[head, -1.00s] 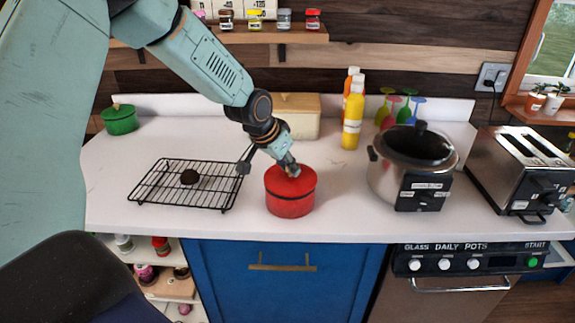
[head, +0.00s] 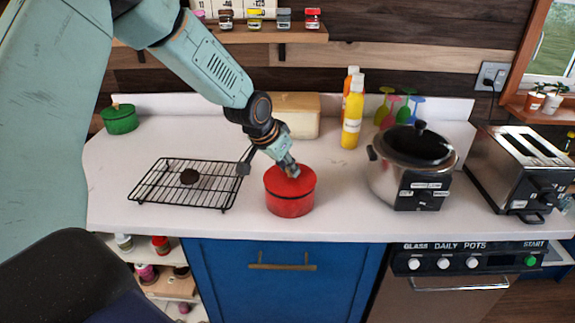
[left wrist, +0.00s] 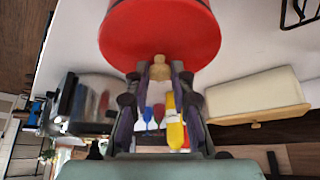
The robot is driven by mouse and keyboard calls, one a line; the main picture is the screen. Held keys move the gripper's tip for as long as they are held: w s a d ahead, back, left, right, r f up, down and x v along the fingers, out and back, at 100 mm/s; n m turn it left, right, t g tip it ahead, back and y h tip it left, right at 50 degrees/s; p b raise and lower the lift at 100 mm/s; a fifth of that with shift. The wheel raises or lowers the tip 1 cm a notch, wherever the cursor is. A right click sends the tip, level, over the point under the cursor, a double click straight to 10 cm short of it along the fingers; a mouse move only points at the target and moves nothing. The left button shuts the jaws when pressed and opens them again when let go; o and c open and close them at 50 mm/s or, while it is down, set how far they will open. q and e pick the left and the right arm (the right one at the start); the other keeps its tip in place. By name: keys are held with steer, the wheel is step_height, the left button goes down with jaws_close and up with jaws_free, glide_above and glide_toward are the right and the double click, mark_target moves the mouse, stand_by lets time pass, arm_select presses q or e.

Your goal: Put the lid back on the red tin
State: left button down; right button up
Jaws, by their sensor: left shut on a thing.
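The red tin (head: 290,206) stands upright on the white counter. Its red lid (head: 276,181) is on top of it and looks level; any small gap between lid and tin is too fine to tell. My left gripper (head: 292,171) reaches down from the upper left. In the left wrist view, my left gripper (left wrist: 160,74) is shut on the pale wooden knob (left wrist: 160,66) of the red lid (left wrist: 160,30). The lid hides most of the tin there. My right gripper is not in view.
A black wire rack (head: 165,191) with a dark round piece (head: 189,176) lies left of the tin. A steel cooker (head: 395,182) and a toaster (head: 515,170) stand to the right. A cream box (head: 298,122), yellow bottle (head: 352,120) and green pot (head: 120,120) stand behind.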

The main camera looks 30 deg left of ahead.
arm_select(q)
steer(key=shift+p, duration=0.35)
stand_by(0.3)
steer(key=c, duration=1.1)
jaws_free()
steer(key=o, duration=0.5)
steer(key=shift+r+p, duration=3.55)
steer(key=shift+p, duration=0.1)
